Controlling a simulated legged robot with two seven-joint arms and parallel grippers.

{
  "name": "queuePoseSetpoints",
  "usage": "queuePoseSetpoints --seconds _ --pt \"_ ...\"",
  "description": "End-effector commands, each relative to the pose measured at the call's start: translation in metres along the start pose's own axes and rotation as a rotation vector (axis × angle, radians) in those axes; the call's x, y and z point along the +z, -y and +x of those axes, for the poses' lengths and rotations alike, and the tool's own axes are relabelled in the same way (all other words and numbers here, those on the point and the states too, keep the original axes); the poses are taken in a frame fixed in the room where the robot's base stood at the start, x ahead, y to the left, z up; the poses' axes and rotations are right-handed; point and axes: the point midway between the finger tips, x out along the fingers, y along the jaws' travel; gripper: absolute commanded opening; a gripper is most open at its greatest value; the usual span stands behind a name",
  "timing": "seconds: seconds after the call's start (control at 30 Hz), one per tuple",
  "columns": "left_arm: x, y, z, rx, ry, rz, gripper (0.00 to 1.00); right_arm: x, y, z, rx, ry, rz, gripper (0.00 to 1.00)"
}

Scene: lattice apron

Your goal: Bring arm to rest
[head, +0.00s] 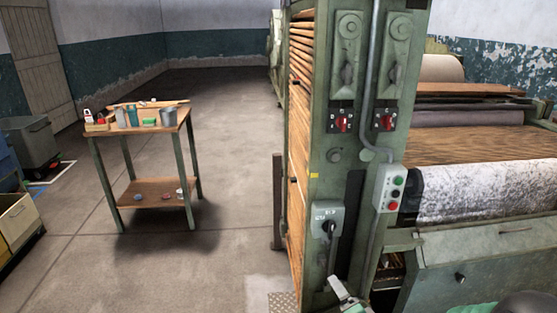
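A pale, jointed piece (345,296) shows at the bottom edge, just below the grey lever switch box on the green machine post. It may be part of my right gripper, but it is cut off and its fingers cannot be made out. A dark rounded shape at the bottom right corner may be part of my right arm. The lever box (327,219) has a dark handle and appears apart from the pale piece. My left arm and gripper are not in view.
The green machine post (322,160) carries red rotary switches and a push-button box (389,188). Rollers and a fleecy white sheet (480,190) lie to its right. A wooden table (150,122) with cups and small items stands left. Open floor (235,130) lies between.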

Motion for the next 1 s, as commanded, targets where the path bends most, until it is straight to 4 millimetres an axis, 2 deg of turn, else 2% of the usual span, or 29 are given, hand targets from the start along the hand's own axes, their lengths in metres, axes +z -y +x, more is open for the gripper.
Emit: queuePoseSetpoints --seconds 0.03,0.1,0.2,0.33,0.53,0.6,0.9,1.0 --pt "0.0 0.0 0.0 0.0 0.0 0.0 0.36 0.015 -0.01 -0.009 0.104 0.066 -0.168 0.85" --pt "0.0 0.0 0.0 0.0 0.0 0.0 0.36 0.028 -0.033 -0.029 0.265 0.17 -0.394 0.85" --pt "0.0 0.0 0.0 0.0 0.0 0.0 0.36 0.038 -0.056 -0.067 0.437 0.318 -0.63 0.85" --pt "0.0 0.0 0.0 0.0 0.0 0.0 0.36 0.048 -0.072 -0.117 0.582 0.511 -0.831 0.85" --pt "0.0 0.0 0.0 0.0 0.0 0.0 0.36 0.068 -0.08 -0.199 0.677 0.83 -1.016 0.85" --pt "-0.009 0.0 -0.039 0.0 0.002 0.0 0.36 0.054 -0.046 -0.21 0.682 0.829 -1.011 0.85" --pt "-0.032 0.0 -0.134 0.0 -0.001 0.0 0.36 0.022 0.039 -0.239 0.684 0.827 -1.009 0.85" --pt "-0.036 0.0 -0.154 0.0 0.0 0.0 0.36 0.015 0.058 -0.246 0.684 0.827 -1.008 0.85"
